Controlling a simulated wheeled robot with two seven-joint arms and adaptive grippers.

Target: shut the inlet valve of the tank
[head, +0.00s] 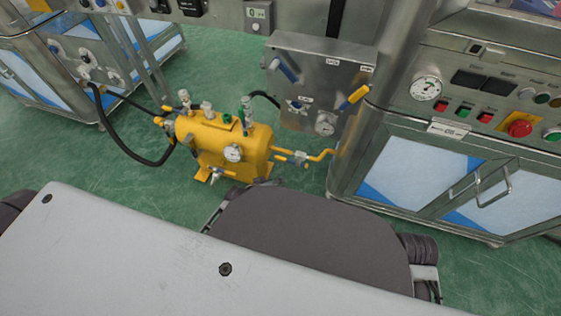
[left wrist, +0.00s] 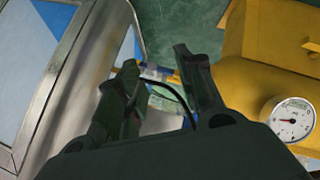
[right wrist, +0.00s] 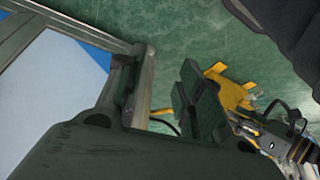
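The yellow tank (head: 225,145) stands on the floor in the head view, with a round gauge (head: 233,153) on its front and several fittings on top. A yellow pipe (head: 322,155) with a small valve (head: 299,158) runs from its right end to the cabinet. I cannot tell which valve is the inlet one. In the left wrist view the tank (left wrist: 275,45) is at right. My left gripper (left wrist: 158,60) is open; a pipe with a pale and blue part (left wrist: 155,71) shows between its fingers, apparently beyond them. My right gripper (right wrist: 167,62) is open and empty, with yellow tank parts (right wrist: 231,90) beyond it.
A steel panel (head: 312,65) with yellow and blue levers stands behind the tank. A steel cabinet (head: 425,175) with buttons is at right. A black hose (head: 128,148) runs from the left machine to the tank.

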